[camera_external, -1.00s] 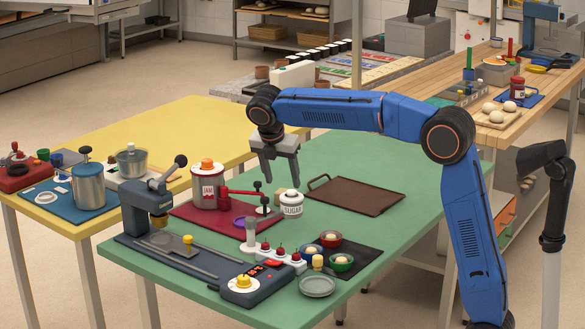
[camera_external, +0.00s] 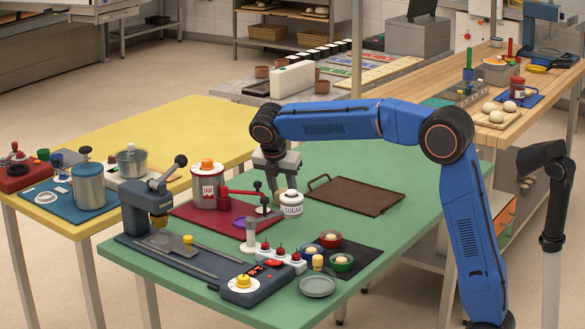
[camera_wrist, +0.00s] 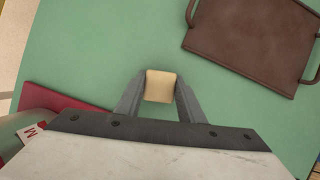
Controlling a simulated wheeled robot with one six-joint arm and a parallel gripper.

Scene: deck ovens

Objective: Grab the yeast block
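The yeast block, a small beige block (camera_wrist: 160,86), shows in the wrist view between the tips of my gripper (camera_wrist: 160,80). One finger is on each side, very close to its faces. I cannot tell whether either finger touches it. In the external view my gripper (camera_external: 276,188) points down at the green table, just behind the sugar jar, with its fingers apart. The block (camera_external: 277,199) is mostly hidden there by the fingers and the jar.
The white sugar jar (camera_external: 292,205) stands close in front of my gripper. A brown tray (camera_external: 355,196) lies to the right. Green table (camera_external: 330,160) behind is clear.

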